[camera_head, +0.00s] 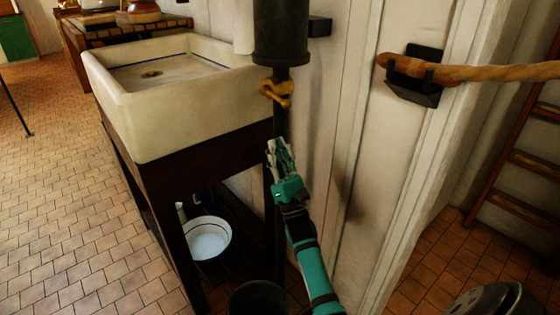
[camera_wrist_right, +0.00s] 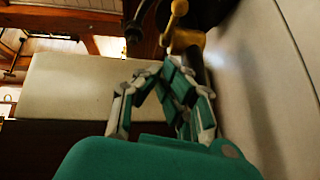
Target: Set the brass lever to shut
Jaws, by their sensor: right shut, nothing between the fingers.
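The brass lever (camera_head: 277,93) sits on a dark vertical pipe, just below a thick dark cylinder. Its short arm slants from upper left to lower right in the head view. In the right wrist view the brass lever (camera_wrist_right: 178,22) shows at the top, with a rounded knob at its upper end. My right gripper (camera_head: 274,146) is below the lever in the head view, pointing up, with a gap between them. In the wrist view the gripper's fingers (camera_wrist_right: 158,72) meet at the tips, shut and empty. My left gripper is not in view.
A white sink (camera_head: 190,125) on a dark wooden stand is left of the pipe. A white basin (camera_head: 208,238) sits low beneath it. A panelled wall (camera_head: 345,140) stands close on the right. Tiled floor is open at left.

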